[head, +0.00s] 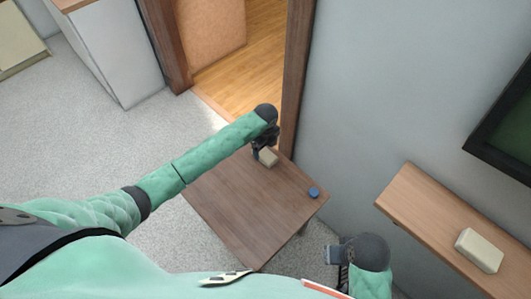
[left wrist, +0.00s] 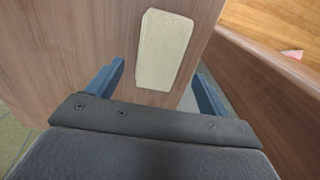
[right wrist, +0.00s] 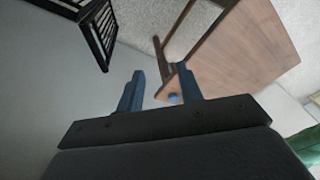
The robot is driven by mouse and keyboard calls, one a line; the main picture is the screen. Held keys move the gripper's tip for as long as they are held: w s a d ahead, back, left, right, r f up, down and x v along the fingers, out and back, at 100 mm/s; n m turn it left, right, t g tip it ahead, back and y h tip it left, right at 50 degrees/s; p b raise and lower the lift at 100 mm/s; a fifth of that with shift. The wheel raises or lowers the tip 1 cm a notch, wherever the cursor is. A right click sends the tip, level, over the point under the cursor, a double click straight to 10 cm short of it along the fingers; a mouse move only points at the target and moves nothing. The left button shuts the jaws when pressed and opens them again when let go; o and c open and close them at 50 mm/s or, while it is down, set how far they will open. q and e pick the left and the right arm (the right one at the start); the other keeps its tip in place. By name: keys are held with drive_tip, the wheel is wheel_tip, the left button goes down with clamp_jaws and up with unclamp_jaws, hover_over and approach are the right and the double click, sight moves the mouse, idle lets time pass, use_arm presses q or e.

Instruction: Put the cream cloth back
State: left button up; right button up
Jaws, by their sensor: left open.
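A small cream folded block, which looks like the cream cloth (head: 268,158), lies on the brown wooden table near its far corner. My left gripper (head: 260,150) is right by it, open. In the left wrist view the cream cloth (left wrist: 163,48) shows ahead of and between the spread fingers (left wrist: 159,74); I cannot tell if they touch it. A similar, larger cream block (head: 480,250) lies on the wall shelf. My right gripper (head: 336,256) is beside the table, at the lower right; its fingers (right wrist: 160,72) are apart with nothing between them held.
The table (head: 250,205) also bears a small blue item (head: 313,193) near its right corner. A wooden shelf (head: 425,212) is on the right wall, below a dark-framed screen (head: 505,130). A door frame (head: 296,75) stands behind the table. Carpet is clear at left.

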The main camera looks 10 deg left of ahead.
sight(266, 154)
use_arm(q)
wheel_tip(266, 154, up, 7)
drive_tip(key=s+d+f+n+h, duration=0.1)
drive_tip(key=s+d+n, duration=0.15)
drive_tip(key=s, duration=0.45)
drive_tip(key=s+d+n+t+h, duration=0.1)
drive_tip(key=s+d+n, duration=0.1)
drive_tip(key=s+n, duration=0.3)
drive_tip(key=s+d+f+n+h, duration=0.1)
drive_tip(key=s+d+n, duration=0.15)
drive_tip(key=s, duration=0.55)
drive_tip(key=s+a+r+n, duration=0.2)
drive_tip(key=s+n, duration=0.4)
drive_tip(key=s, duration=0.3)
drive_tip(key=s+a+r+n+t+y, duration=0.1)
drive_tip(key=s+a+r+n, duration=0.1)
drive_tip(key=s+a+n, duration=0.3)
drive_tip(key=s+n, duration=0.1)
drive_tip(key=s, duration=0.3)
drive_tip(key=shift+r+n+b, duration=0.2)
drive_tip(key=shift+n+b, duration=0.1)
drive_tip(key=shift+b, duration=0.05)
use_arm(e)
drive_tip(key=shift+w+a+f, duration=0.25)
drive_tip(key=shift+a+f, duration=0.4)
drive_tip(key=shift+a, duration=0.05)
use_arm(q)
drive_tip(key=shift+a, duration=0.1)
